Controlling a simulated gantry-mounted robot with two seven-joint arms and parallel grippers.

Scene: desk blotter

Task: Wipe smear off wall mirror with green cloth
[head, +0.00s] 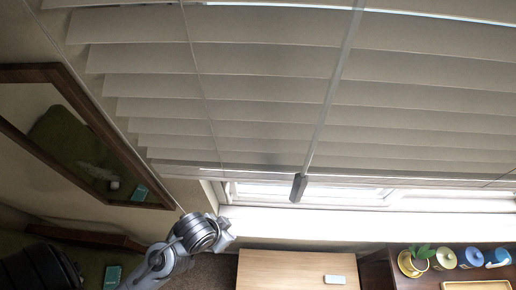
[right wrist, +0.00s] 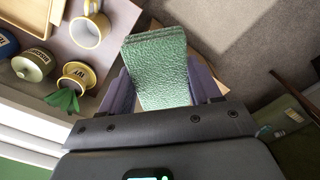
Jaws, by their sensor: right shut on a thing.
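The wall mirror (head: 96,117) in a dark wooden frame hangs at the left of the head view. A whitish smear (head: 93,171) shows on the lower part of its glass. My right gripper (right wrist: 163,88) is shut on the folded green cloth (right wrist: 157,65), which sticks out beyond the fingers. The cloth is apart from the mirror and cannot be made out in the head view. My left gripper is not in view.
Blinds (head: 250,85) hang over a window with a pale sill (head: 360,224). A wooden surface (head: 285,270) bears a small white object (head: 335,279). A potted plant (head: 412,264), several mugs or canisters, and a tray (head: 476,285) stand at right.

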